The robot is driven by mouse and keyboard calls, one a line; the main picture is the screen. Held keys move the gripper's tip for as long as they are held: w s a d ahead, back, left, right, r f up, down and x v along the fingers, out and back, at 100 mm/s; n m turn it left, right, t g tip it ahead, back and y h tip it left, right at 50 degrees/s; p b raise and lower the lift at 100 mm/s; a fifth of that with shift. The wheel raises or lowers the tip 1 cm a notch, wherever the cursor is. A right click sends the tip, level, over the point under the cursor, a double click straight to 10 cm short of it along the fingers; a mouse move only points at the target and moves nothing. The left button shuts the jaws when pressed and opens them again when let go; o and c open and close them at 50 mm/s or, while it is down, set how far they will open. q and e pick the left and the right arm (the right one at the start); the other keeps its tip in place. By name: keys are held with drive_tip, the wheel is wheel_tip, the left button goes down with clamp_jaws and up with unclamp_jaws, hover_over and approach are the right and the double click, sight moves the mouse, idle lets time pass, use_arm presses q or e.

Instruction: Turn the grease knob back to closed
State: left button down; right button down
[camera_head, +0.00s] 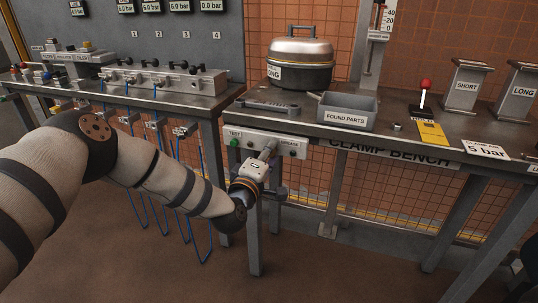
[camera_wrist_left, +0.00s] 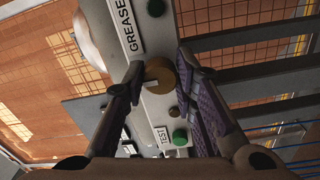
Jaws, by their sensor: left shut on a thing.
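The grease knob (camera_wrist_left: 159,74) is a round brown knob on the grey panel, beside the GREASE label (camera_wrist_left: 127,28) in the left wrist view. My left gripper (camera_head: 269,149) reaches the panel under the bench's left end. In the left wrist view its two fingers (camera_wrist_left: 160,78) are on either side of the knob and shut on it. In the head view the gripper hides the knob. The knob's exact turn angle cannot be told. My right gripper is in neither view.
A green button (camera_wrist_left: 180,137) by the TEST label and a small brown part (camera_wrist_left: 173,112) are close to the fingers. Above the panel, the clamp bench (camera_head: 380,139) carries a FOUND PARTS bin (camera_head: 346,118) and a lidded pot (camera_head: 299,75). Blue hoses (camera_head: 183,215) hang at left.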

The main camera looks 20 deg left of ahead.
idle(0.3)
use_arm(q)
drive_tip(key=c, duration=1.3)
unclamp_jaws()
drive_tip(key=s, duration=1.2)
drive_tip(key=shift+a, duration=0.25)
